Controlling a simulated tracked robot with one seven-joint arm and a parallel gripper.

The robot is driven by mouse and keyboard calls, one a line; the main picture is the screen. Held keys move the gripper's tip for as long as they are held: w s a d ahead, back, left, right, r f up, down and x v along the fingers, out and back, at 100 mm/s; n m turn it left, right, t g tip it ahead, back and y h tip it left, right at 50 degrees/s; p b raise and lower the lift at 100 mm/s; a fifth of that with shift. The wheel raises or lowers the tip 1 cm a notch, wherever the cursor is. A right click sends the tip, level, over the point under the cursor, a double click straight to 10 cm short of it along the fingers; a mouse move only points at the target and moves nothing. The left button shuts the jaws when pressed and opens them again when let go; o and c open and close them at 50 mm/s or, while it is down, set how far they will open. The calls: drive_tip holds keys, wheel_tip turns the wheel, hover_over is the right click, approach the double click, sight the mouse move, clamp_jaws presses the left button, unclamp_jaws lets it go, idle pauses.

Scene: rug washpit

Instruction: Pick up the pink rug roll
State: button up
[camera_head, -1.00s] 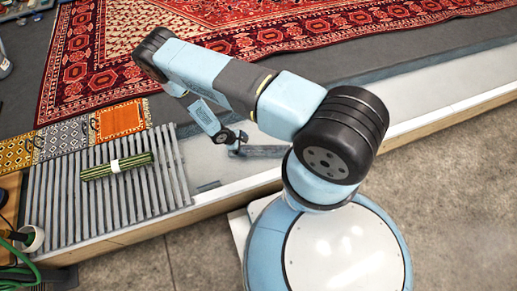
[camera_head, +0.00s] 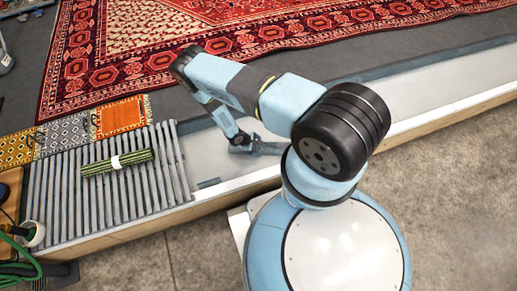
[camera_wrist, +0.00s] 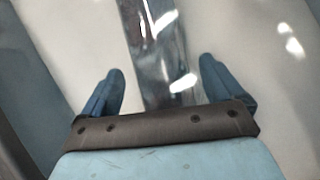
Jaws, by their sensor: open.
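I see no pink rug roll in either view. A green striped roll (camera_head: 100,167) with a white band lies across the slatted grey rack (camera_head: 68,215) at the left of the head view. My gripper (camera_wrist: 160,88) shows in the wrist view with its two blue fingers wide apart and nothing held between them. In the head view my wrist hangs over the pale trough to the right of the rack, and the gripper end is small and partly unclear there.
The pale trough (camera_head: 430,105) runs along the wooden-edged ledge. A shiny metal strip (camera_wrist: 150,45) passes between my fingers in the wrist view. A large red patterned rug (camera_head: 110,75) lies behind. Small orange (camera_head: 122,118), grey and yellow rugs border the rack. A green hose lies at lower left.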

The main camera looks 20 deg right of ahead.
drive_tip(key=shift+x, duration=1.15)
drive_tip(key=shift+c, duration=0.2)
drive_tip(key=shift+r, duration=0.15)
clamp_jaws()
